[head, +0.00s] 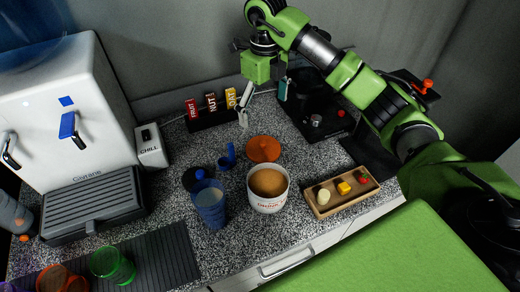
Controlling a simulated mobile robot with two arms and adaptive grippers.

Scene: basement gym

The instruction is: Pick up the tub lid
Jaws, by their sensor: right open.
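The orange tub lid (263,149) lies flat on the speckled counter, just behind the open white tub (268,205), which is filled with brown powder. My right gripper (263,108) is above and behind the lid, pointing down, with its fingers spread apart and nothing between them. It appears clear of the lid. My left gripper is not in view.
A blue cup (209,204) and a blue scoop (227,157) stand left of the tub. A wooden tray (325,207) with small items is at right. A bar rack (212,118) stands behind. A white dispenser (60,120) fills the left.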

